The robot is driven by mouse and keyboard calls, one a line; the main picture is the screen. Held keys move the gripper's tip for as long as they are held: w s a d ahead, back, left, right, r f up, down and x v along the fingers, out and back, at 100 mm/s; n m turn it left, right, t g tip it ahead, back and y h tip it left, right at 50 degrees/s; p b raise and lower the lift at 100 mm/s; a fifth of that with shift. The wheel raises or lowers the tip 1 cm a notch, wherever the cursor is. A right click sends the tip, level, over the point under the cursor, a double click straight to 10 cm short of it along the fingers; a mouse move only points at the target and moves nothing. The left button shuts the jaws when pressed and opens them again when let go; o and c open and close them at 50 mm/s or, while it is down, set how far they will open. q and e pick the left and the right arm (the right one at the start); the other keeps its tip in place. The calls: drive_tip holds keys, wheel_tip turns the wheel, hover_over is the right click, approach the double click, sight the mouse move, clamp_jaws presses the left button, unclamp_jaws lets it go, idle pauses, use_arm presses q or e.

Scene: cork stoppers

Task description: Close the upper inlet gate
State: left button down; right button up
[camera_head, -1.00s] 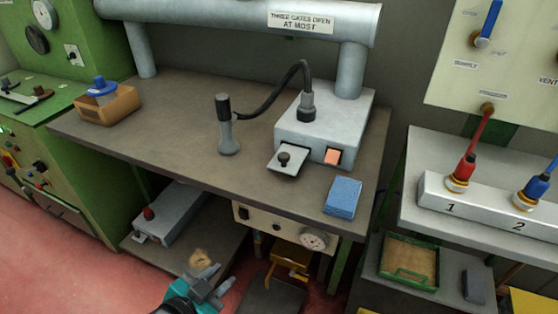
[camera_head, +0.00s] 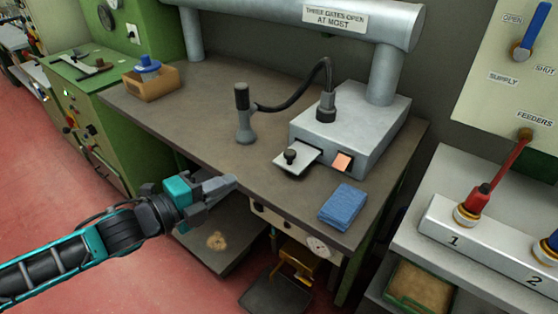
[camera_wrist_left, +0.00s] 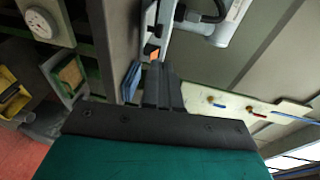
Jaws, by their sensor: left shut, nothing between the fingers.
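The upper inlet gate appears to be the flat metal plate with a black knob (camera_head: 290,156), sticking out from the front of the grey box (camera_head: 345,128) on the bench. An orange-lit square (camera_head: 342,161) sits beside it on the box front; it also shows in the wrist view (camera_wrist_left: 152,51). My left gripper (camera_head: 230,183) is shut and empty, at the bench's front edge, left of and lower in the picture than the plate, apart from it. In the wrist view its fingers (camera_wrist_left: 162,84) point toward the bench. My right gripper is not in view.
A blue cloth (camera_head: 343,206) lies at the bench's front right. A dark-handled tool (camera_head: 243,115) stands left of the box, with a black hose arching behind. A wooden holder (camera_head: 150,85) is at the far left. The bench (camera_head: 190,110) between is clear. A pipe (camera_head: 290,18) runs above.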

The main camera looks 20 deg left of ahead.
sight(286, 156)
use_arm(q)
drive_tip(key=x, duration=1.4)
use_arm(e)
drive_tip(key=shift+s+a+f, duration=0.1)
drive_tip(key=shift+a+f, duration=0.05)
use_arm(q)
drive_tip(key=shift+r, duration=0.1)
